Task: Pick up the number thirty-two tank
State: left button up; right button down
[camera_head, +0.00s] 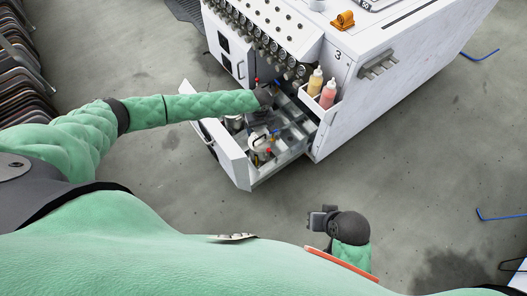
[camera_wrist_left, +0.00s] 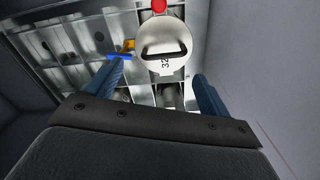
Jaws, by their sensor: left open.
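The number thirty-two tank (camera_wrist_left: 164,50) shows in the left wrist view as a round white top with a black handle and "32" on it. It stands in a compartment of the open metal drawer (camera_head: 236,166). My left gripper (camera_wrist_left: 158,74) is open and empty, its blue fingers on either side of the tank's near edge and apart from the handle. In the head view my left gripper (camera_head: 277,92) is over the drawer's back part. A white-topped tank (camera_head: 259,139) shows in the drawer there, its number unreadable. My right gripper (camera_head: 320,218) hangs low, away from the drawer.
The drawer juts from a white cabinet (camera_head: 335,115) marked 3. Two bottles, yellow (camera_head: 315,82) and red (camera_head: 328,94), stand in a side holder near my left gripper. A blue and yellow part (camera_wrist_left: 122,54) lies beside the tank. Floor right of the cabinet is mostly clear.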

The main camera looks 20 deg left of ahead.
pick_arm(q)
jog(key=shift+s+f+n, duration=0.1)
jog(key=shift+f+n, duration=0.5)
jog(key=shift+n, duration=0.4)
jog(key=shift+s+f+n, duration=0.1)
jog(key=shift+f+n, duration=0.5)
jog(key=shift+n, duration=0.4)
jog(key=shift+a+f+p, duration=0.15)
jog(key=shift+f, duration=1.15)
jog(key=shift+a+f+p, duration=0.15)
jog(key=shift+f, duration=1.15)
pick_arm(e)
jog(key=shift+s+d+r+g, duration=0.3)
jog(key=shift+s+d+r, duration=0.05)
jog(key=shift+s+d, duration=0.15)
pick_arm(q)
jog(key=shift+c, duration=0.4)
jog(key=c, duration=1.5)
jog(key=shift+w+r, duration=0.1)
jog(key=shift+w, duration=0.05)
grip_shut()
pick_arm(e)
jog(key=shift+w, duration=0.1)
